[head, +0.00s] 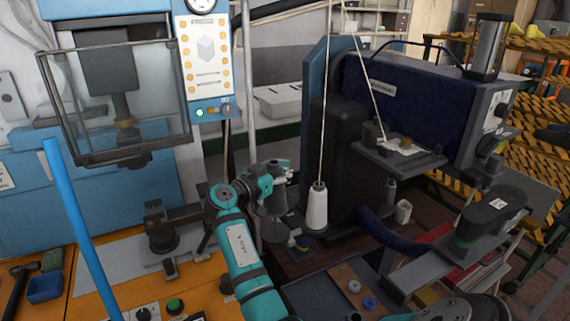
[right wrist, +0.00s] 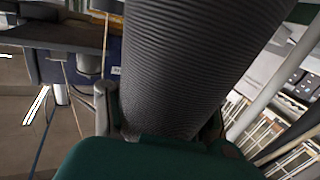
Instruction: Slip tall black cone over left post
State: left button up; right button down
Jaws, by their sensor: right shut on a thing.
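My right gripper (head: 272,190) is at the end of the teal arm, in the middle of the head view. In the right wrist view it is shut on a tall black cone (right wrist: 205,60) with fine ribs. The cone fills the middle of that view and leans a little to the right; its top runs out of the picture. In the head view the held cone is hard to tell apart from the dark gripper. A white thread cone (head: 317,208) stands just right of the gripper, its thread running up. I cannot make out the left post. My left gripper is not in view.
A blue-and-black machine (head: 420,105) stands to the right. A blue press with a clear guard (head: 120,90) stands at left. An orange bench (head: 105,255) with a green button (head: 175,305) is at front left. A light-blue bar (head: 80,230) slants across it.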

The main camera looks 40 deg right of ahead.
jog(key=shift+f, duration=0.4)
jog(key=shift+b, duration=0.65)
dwell(0.4)
jog(key=shift+f, duration=0.15)
notch_tip(320, 180, down, 7)
jog(key=b, duration=0.8)
dwell(1.7)
jog(key=shift+b, duration=0.4)
